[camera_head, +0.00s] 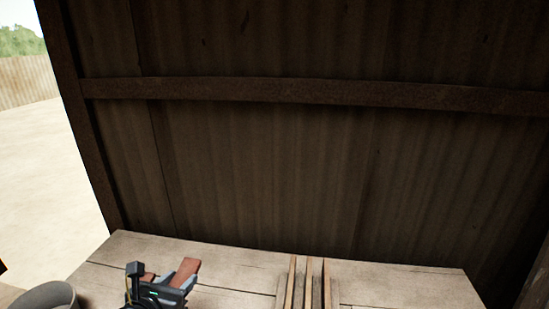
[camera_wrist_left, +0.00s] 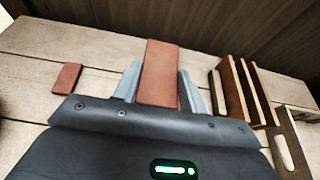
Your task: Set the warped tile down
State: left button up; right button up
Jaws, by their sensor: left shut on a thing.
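My left gripper (camera_head: 174,281) is over the left part of the wooden table and is shut on a reddish-brown tile (camera_head: 187,268). In the left wrist view the tile (camera_wrist_left: 160,72) stands out between the two grey fingers (camera_wrist_left: 159,88), its far end pointing away from the wrist. I cannot make out a warp in it, nor whether it touches the table. A smaller-looking reddish tile (camera_wrist_left: 67,78) lies flat on the boards to the left of the gripper. My right gripper is not in view.
A rack of upright wooden slats (camera_head: 308,283) stands right of the gripper; it also shows in the wrist view (camera_wrist_left: 238,92). A wooden piece with a slot (camera_wrist_left: 291,140) is nearer. A grey round container (camera_head: 48,296) is at lower left. A dark plank wall (camera_head: 300,160) rises behind.

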pick_arm(q)
jog(key=w+r+n+y, duration=0.1)
jog(key=w+r, duration=0.5)
jog(key=r, duration=0.6)
jog(key=shift+w+d+n+y, duration=0.15)
jog(key=shift+w+n+y, duration=0.25)
jog(key=shift+y, duration=0.1)
jog(key=shift+r, duration=0.15)
